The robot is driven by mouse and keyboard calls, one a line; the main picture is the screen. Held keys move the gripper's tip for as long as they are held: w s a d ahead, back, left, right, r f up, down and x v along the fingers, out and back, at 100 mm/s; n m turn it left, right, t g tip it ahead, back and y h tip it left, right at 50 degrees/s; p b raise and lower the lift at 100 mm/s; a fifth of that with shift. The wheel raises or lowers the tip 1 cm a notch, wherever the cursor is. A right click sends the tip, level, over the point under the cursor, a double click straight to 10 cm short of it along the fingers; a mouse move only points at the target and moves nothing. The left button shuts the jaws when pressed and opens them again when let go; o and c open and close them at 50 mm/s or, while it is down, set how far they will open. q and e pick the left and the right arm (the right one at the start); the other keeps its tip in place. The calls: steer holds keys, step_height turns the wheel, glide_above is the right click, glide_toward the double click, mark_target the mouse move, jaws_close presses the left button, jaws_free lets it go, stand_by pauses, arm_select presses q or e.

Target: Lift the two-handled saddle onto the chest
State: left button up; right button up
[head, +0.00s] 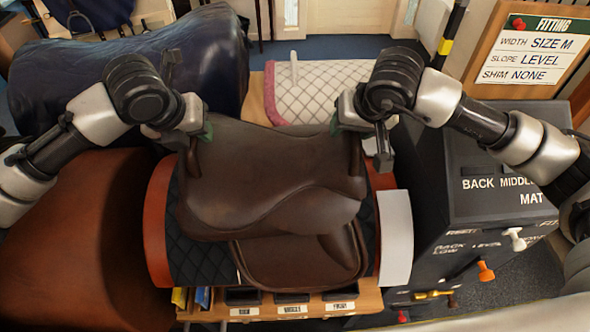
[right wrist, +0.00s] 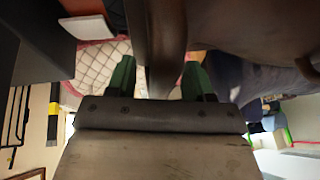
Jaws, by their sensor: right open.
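The brown leather saddle (head: 262,178) sits in the middle of the head view, above a dark quilted pad (head: 195,255) with orange sides. A brown upright handle (head: 355,158) shows at its right end. My right gripper (head: 347,122) is at that handle. In the right wrist view its green fingers (right wrist: 158,80) are apart, with the brown handle (right wrist: 165,40) between them. My left gripper (head: 205,130) is at the saddle's left end; its fingers are mostly hidden, so I cannot tell whether it grips. I cannot tell for certain which piece is the chest.
A dark cabinet (head: 455,225) with white lettering and coloured knobs stands close on the right. A fitting board (head: 530,50) is behind it. A blue-covered form (head: 110,75), a brown rounded form (head: 80,235) and a white quilted pad (head: 318,90) surround the saddle. Labelled compartments (head: 292,310) are in front.

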arm_select(q)
steer(key=shift+s, duration=0.1)
steer(key=shift+c, duration=0.2)
arm_select(e)
steer(key=shift+s, duration=0.1)
steer(key=shift+c, duration=0.2)
arm_select(q)
jaws_close()
arm_select(e)
steer(key=c, duration=0.7)
jaws_close()
arm_select(q)
steer(key=shift+r, duration=0.15)
arm_select(e)
steer(key=shift+r, duration=0.15)
